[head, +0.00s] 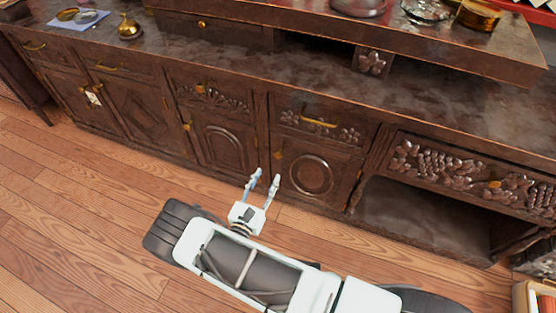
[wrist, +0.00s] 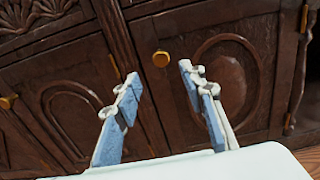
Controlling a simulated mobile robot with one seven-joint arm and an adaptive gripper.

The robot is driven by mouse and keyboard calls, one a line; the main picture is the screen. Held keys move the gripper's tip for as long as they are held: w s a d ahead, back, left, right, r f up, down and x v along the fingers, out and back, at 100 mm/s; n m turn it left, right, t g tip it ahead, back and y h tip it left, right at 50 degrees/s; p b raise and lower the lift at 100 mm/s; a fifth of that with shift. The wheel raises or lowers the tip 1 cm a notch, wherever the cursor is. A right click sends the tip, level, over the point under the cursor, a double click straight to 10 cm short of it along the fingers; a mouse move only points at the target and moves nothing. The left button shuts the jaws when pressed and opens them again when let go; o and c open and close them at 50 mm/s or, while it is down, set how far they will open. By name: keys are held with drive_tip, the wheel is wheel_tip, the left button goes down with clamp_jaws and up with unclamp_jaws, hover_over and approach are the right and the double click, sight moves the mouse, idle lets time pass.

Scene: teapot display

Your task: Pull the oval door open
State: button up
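The oval door (head: 330,181) is a dark carved wooden door with an oval ring, in the lower part of the long cabinet. It looks closed. It also shows in the wrist view (wrist: 265,88). Its small brass knob (head: 278,155) is near its left edge. In the wrist view the knob (wrist: 160,59) appears between the fingertips and slightly beyond them. My gripper (head: 267,174) is open and empty, in front of the door's left side and pointing at the cabinet. Its blue-grey fingers also show in the wrist view (wrist: 159,78). No contact with the knob shows.
A neighbouring door (head: 222,146) with an arched panel stands left of the oval door, with its own knob (wrist: 8,102). A drawer with a brass handle (head: 318,122) is above. An open recess (head: 415,210) lies right. The wooden floor (head: 75,200) in front is clear at left.

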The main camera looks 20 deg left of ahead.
sight(277, 156)
drive_tip(key=w, duration=0.3)
drive_tip(key=w+b, duration=0.1)
drive_tip(key=w, duration=0.2)
drive_tip(key=w+b, duration=0.1)
drive_tip(key=w, duration=0.2)
drive_tip(key=shift+w+d, duration=0.3)
drive_tip(key=shift+d, duration=0.1)
clamp_jaws()
